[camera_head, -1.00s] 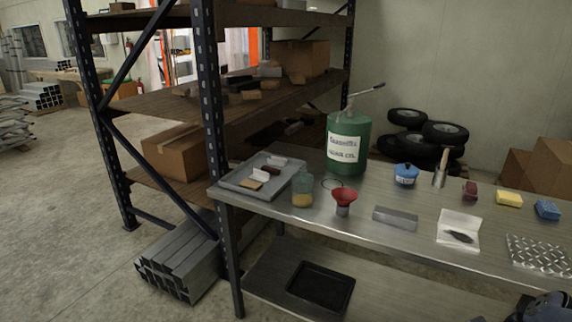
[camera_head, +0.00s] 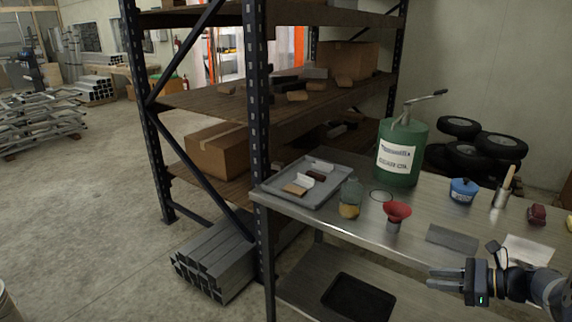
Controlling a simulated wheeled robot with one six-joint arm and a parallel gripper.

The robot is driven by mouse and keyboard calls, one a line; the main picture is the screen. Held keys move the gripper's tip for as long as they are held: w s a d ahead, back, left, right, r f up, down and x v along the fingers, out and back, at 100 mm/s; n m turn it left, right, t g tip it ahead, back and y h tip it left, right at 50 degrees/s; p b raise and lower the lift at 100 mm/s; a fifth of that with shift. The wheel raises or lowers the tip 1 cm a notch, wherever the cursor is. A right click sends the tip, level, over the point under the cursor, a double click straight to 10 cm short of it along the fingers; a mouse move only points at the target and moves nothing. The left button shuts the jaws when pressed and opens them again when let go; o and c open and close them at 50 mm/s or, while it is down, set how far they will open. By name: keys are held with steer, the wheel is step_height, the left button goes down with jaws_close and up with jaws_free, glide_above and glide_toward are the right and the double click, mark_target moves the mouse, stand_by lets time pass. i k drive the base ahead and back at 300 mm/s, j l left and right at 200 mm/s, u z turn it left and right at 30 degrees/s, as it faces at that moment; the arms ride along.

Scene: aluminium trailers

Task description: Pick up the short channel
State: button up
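A short grey metal piece (camera_head: 452,238), which looks like the short channel, lies flat on the metal workbench (camera_head: 345,230) near its front edge. It is right of the red funnel (camera_head: 397,212) and left of a white sheet. My gripper (camera_head: 432,281) is at the lower right, in front of the bench edge and below the piece in the picture. Its fingers point left, look parted and hold nothing. The gripper is apart from the piece. The profile of the piece is hard to make out from here.
A grey tray (camera_head: 310,200) with small parts, a glass jar (camera_head: 350,198) and a green oil can (camera_head: 400,152) stand on the bench. A blue pot (camera_head: 463,190) is farther back. A shelf rack (camera_head: 258,140) adjoins the bench's left end. Floor at left is open.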

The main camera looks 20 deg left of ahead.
mark_target(324, 167)
steer(key=i+j+u, duration=0.15)
steer(key=u, duration=0.25)
steer(key=i+j+u, duration=0.15)
steer(key=u, duration=0.25)
steer(key=i+j+u, duration=0.1)
steer(key=u, duration=0.3)
steer(key=i+u, duration=0.3)
steer(key=u, duration=0.15)
steer(key=i+u, duration=0.2)
steer(key=i, duration=0.4)
steer(key=i+z, duration=0.1)
steer(key=z, duration=0.3)
steer(key=i+z, duration=0.15)
steer(key=z, duration=0.3)
steer(key=i+z, duration=0.1)
steer(key=z, duration=0.3)
steer(key=i+l+z, duration=0.15)
steer(key=z, duration=0.15)
steer(key=i+z, duration=0.35)
